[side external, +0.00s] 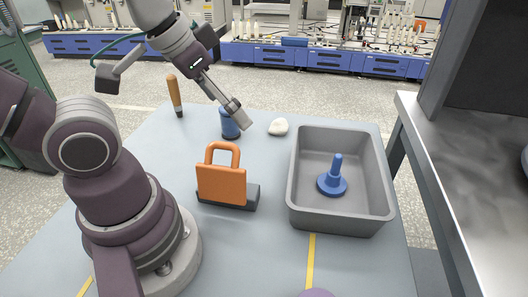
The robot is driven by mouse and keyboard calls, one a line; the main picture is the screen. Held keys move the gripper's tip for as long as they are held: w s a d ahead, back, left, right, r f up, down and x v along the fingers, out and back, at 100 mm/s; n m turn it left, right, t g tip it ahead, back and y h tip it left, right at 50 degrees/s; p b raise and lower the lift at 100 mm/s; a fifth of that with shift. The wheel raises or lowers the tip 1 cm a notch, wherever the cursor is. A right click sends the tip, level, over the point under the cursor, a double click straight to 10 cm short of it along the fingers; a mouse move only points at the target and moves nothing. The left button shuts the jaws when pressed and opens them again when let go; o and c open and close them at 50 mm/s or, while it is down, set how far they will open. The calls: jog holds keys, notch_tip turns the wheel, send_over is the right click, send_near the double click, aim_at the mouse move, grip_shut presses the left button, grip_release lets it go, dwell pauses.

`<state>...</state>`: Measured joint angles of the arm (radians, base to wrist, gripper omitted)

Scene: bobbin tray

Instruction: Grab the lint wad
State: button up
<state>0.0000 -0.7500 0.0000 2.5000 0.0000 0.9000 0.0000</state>
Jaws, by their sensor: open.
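The lint wad (278,127) is a small whitish lump lying on the grey-blue table, just left of the tray's far left corner. My gripper (240,121) is open and empty. In the picture it is just left of the lint wad, apart from it, and pointing down to the right. Its fingertips overlap a blue cylindrical object (229,127) standing on the table and hide part of it. I cannot tell the exact height of the fingertips above the table.
A grey tray (381,176) holds a blue bobbin-like piece (332,183). An orange padlock-shaped object (221,184) with a dark base stands in the middle. A wooden-handled tool (174,96) stands at the far left. A metal bench (465,170) is on the right. The table's front is mostly clear.

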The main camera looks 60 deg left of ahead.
jog(key=shift+w, duration=0.1)
jog(key=n+y, duration=0.3)
jog(key=n, duration=0.3)
send_over(278, 123)
jog(key=s+d, duration=0.6)
notch_tip(278, 123, down, 8)
jog(key=shift+n+y, duration=0.3)
jog(key=shift+n, duration=0.1)
jog(key=x, duration=0.3)
jog(key=a+x, duration=0.1)
jog(key=x, duration=0.2)
jog(key=a+x, duration=0.1)
jog(key=x, duration=0.2)
jog(key=shift+a+f, duration=0.1)
jog(key=shift+a, duration=0.1)
jog(key=x, duration=0.5)
jog(key=shift+d+f, duration=0.1)
jog(key=shift+f, duration=0.35)
jog(key=c, duration=0.8)
